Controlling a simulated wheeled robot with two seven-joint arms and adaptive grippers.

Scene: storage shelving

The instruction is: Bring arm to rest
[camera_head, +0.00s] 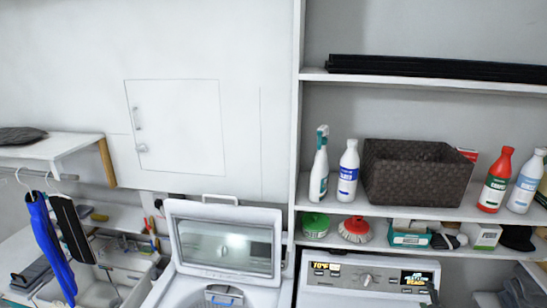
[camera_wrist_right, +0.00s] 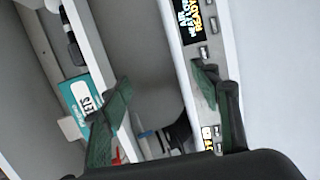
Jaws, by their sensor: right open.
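My right gripper (camera_head: 519,289) shows as dark parts at the lower right corner of the head view, by the right end of the dryer. In the right wrist view my right gripper (camera_wrist_right: 165,80) has its two dark green fingers spread wide apart, with nothing between them. The shelf edge and the dryer's panel appear beyond the fingers. My left gripper is out of the picture.
A shelf (camera_head: 258,198) unit's boards hold a brown basket (camera_head: 415,178), bottles and a teal box (camera_head: 408,239), also in the wrist view (camera_wrist_right: 80,98). Below is the dryer panel (camera_head: 368,280). A washer (camera_head: 222,243) stands open, left of it a sink.

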